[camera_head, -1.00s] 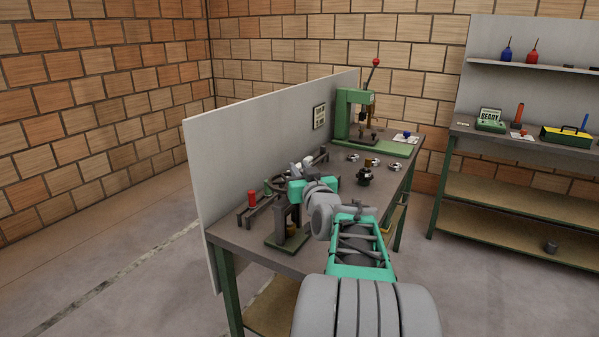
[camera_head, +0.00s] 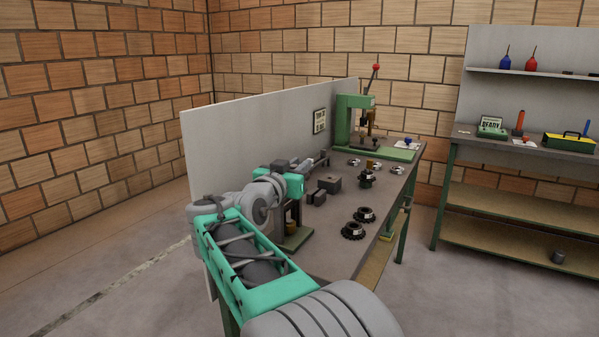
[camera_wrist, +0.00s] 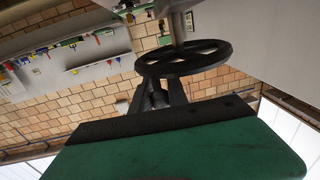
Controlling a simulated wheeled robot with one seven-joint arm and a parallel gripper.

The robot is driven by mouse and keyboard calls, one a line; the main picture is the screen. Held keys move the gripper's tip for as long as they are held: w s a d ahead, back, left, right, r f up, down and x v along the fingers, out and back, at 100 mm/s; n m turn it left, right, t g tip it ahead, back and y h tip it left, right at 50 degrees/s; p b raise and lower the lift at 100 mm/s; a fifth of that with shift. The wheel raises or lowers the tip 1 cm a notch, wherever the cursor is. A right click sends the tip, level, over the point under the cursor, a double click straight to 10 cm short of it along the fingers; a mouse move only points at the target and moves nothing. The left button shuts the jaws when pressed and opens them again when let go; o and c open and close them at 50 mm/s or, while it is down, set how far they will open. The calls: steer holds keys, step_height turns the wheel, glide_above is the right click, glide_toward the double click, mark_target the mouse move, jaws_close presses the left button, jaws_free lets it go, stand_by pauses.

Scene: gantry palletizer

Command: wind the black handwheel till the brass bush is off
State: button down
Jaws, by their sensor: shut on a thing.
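In the wrist view the black handwheel (camera_wrist: 205,62) is a spoked wheel on a grey vertical shaft. My gripper (camera_wrist: 160,95) reaches up to its near rim and is shut there; the exact contact is small and dark. In the head view my arm hides the handwheel. A small brass-coloured piece (camera_head: 290,229) shows low in this fixture, partly covered. I cannot tell whether it is the brass bush or whether it is loose.
The bench (camera_head: 327,255) carries two black gears (camera_head: 353,230) in front and a third dark part (camera_head: 367,179) further back. A green press (camera_head: 352,118) stands at the far end. A grey panel (camera_head: 235,143) closes the bench's left side. Shelving stands at right.

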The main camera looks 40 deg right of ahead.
stand_by(0.4)
steer(key=c, duration=1.3)
jaws_free()
steer(key=shift+w, duration=0.1)
steer(key=v, duration=0.7)
steer(key=shift+a+b, duration=0.4)
